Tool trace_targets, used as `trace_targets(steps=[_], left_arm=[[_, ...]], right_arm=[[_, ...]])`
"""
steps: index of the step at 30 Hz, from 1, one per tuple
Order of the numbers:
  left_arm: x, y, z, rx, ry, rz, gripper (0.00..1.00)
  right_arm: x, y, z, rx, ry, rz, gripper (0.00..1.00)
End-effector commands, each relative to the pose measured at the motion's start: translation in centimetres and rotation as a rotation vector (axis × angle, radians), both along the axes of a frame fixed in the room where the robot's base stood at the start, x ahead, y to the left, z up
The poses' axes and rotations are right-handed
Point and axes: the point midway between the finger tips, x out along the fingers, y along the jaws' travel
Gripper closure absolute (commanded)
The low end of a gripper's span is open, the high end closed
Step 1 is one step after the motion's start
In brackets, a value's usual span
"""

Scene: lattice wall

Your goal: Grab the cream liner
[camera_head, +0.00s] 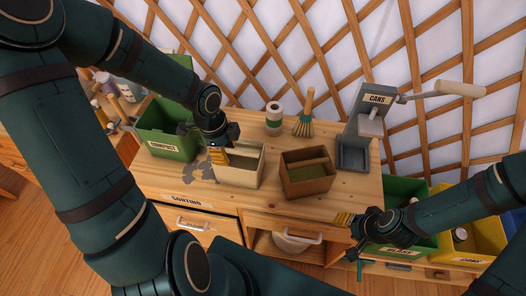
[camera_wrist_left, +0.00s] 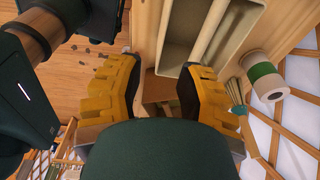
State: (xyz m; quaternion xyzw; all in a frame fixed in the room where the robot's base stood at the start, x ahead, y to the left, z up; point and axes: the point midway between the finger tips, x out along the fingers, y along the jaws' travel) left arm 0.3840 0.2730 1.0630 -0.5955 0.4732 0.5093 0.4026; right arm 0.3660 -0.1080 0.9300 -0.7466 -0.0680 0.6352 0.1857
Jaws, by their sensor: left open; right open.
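The cream liner (camera_head: 238,178) is an open cream box on the wooden sorting table, left of a brown box. Its open top and a divider also show in the left wrist view (camera_wrist_left: 178,35). My left gripper (camera_head: 230,158) is open at the liner's far-left side, its yellow fingers over the rim. In the left wrist view the two fingers (camera_wrist_left: 156,85) stand apart, with the liner's near end between and beyond their tips. I cannot tell whether they touch it. My right gripper (camera_head: 352,222) is open and empty off the table's front right corner.
A brown box (camera_head: 306,182) stands right of the liner. A green compost bin (camera_head: 168,130) is to the left. Green and yellow bins are at the right.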

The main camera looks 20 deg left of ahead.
Motion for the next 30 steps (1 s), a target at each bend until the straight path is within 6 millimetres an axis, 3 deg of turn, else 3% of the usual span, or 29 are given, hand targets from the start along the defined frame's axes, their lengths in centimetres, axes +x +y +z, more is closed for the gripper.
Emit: trace_targets(steps=[4, 15, 23, 30], left_arm=[[-0.1, 0.2, -0.9, 0.011, 0.004, -0.026, 0.63], [0.2, -0.8, -7.4, 0.010, 0.003, -0.022, 0.63], [0.3, -1.0, -8.9, 0.010, 0.002, -0.019, 0.63], [0.7, -1.3, -12.4, 0.010, 0.003, -0.020, 0.63]], right_arm=[[0.0, 0.0, 0.1, 0.001, 0.000, 0.001, 0.53], [0.0, 0.0, -0.6, 0.000, 0.000, 0.000, 0.53], [0.0, 0.0, -1.0, 0.000, -0.001, -0.001, 0.53], [-0.1, 0.0, -2.2, -0.001, -0.001, -0.004, 0.53]])
